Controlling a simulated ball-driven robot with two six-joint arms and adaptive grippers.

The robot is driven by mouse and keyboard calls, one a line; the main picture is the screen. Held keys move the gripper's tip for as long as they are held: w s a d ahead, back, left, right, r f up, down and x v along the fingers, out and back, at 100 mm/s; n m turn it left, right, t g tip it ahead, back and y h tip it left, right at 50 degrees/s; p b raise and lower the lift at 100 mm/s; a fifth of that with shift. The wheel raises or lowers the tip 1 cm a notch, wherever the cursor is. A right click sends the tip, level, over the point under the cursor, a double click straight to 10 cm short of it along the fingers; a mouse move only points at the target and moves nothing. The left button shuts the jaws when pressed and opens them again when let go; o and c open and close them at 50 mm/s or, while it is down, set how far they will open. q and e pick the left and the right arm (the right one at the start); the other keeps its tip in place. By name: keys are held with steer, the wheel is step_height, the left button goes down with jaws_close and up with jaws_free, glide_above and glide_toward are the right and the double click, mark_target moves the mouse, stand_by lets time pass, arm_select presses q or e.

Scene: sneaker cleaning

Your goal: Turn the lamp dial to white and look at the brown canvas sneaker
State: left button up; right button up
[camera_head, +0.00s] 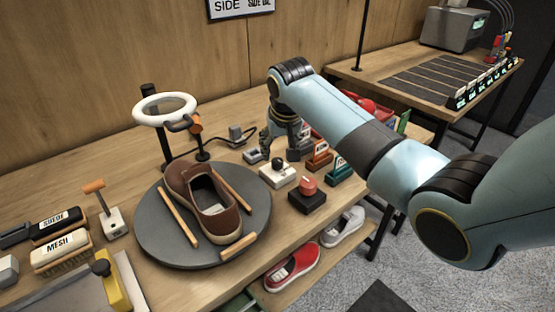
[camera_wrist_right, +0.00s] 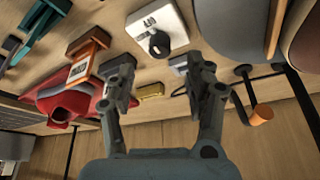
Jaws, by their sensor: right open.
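The brown canvas sneaker (camera_head: 205,203) sits on a dark round turntable (camera_head: 160,235) in the head view. A white box with a black knob (camera_head: 278,175), likely the lamp dial, stands right of the turntable; in the wrist view it shows at the top as a labelled white box with a black knob (camera_wrist_right: 157,25). My right gripper (camera_head: 275,150) is over the bench just behind this box. Its fingers (camera_wrist_right: 155,80) are spread with nothing held between them. The ring lamp (camera_head: 165,108) stands behind the sneaker. My left gripper is not in view.
A black box with a red button (camera_head: 308,188) stands in front of the knob box. Orange (camera_head: 320,157) and green (camera_head: 338,170) labelled stands are to its right. Brushes (camera_head: 60,250) lie at the left. Red (camera_head: 292,267) and light (camera_head: 343,227) shoes sit on a lower shelf.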

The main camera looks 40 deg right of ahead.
mark_target(278, 161)
steer(key=x, duration=0.6)
steer(key=shift+w+f+b, duration=0.15)
steer(key=shift+f+b, duration=0.05)
steer(key=shift+b, duration=0.2)
steer(key=shift+c, duration=0.2)
jaws_close()
